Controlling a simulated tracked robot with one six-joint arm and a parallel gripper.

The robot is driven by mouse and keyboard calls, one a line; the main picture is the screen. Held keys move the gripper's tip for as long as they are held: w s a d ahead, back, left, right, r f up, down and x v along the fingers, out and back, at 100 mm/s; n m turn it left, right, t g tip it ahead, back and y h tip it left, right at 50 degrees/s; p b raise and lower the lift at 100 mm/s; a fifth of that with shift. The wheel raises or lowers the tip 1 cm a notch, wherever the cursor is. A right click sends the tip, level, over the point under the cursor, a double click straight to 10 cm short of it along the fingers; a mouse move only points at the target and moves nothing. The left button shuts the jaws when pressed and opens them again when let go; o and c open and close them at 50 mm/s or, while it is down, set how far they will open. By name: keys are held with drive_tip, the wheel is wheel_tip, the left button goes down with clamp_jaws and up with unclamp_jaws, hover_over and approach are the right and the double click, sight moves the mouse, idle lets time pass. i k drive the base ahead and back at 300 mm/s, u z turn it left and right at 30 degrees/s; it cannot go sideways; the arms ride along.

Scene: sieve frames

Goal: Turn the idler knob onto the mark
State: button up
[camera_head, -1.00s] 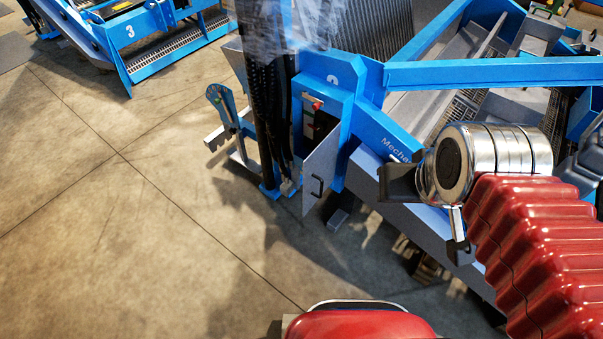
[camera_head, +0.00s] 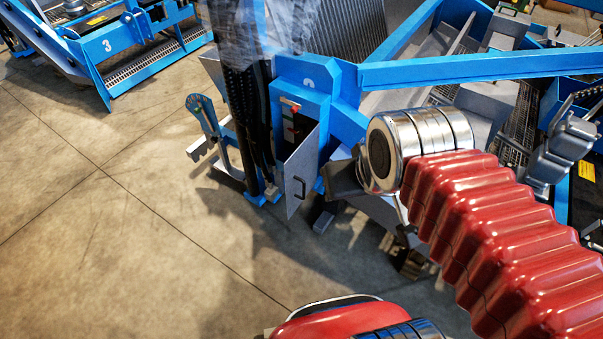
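I cannot make out which part is the idler knob or its mark. An open blue cabinet (camera_head: 302,80) on the machine holds small controls, with a red part (camera_head: 291,104) at the top; its inside is dark. Left of it stands a blue post (camera_head: 208,118) whose head has small coloured dots. My gripper (camera_head: 373,208) is at the end of my arm, just right of the cabinet's door. Its dark fingers are apart, with nothing visible between them; the far one partly blends into the machine behind.
The grey cabinet door (camera_head: 300,172) stands open towards me. Dark hoses (camera_head: 250,125) hang between the post and cabinet. A blue beam (camera_head: 480,70) crosses above my arm. Another blue machine marked 3 (camera_head: 110,50) stands at the far left. The concrete floor (camera_head: 120,220) at left is clear.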

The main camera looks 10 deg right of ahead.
sight(300, 129)
drive_tip(key=z, duration=0.1)
drive_tip(key=i, duration=1)
drive_tip(key=u, duration=0.1)
